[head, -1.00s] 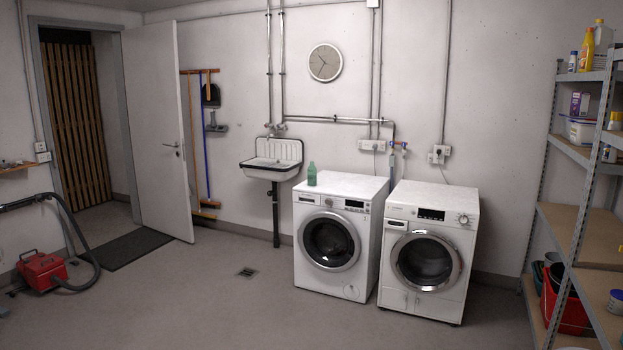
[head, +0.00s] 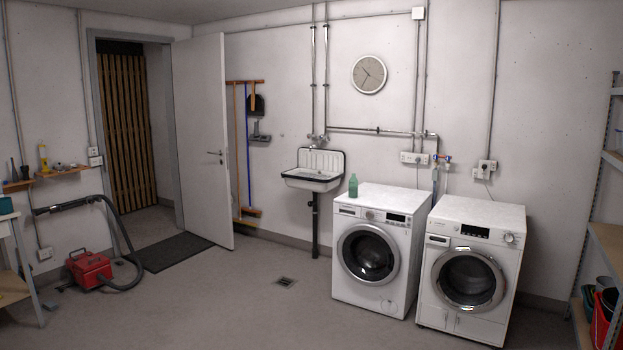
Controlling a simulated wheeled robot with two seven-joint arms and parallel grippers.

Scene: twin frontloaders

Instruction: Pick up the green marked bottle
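A green bottle (head: 353,185) stands upright on top of the left washing machine (head: 376,249), near its back left corner. Any marking on the bottle is too small to make out. Neither of my grippers is in the head view, and the bottle stands free, with nothing touching it that I can see.
A second front-loader (head: 471,271) stands right of the first. A wall sink (head: 313,171) is behind and left of the bottle. A metal shelf (head: 598,235) is at the right edge. A red vacuum (head: 89,268) with a hose lies left. The middle floor is clear.

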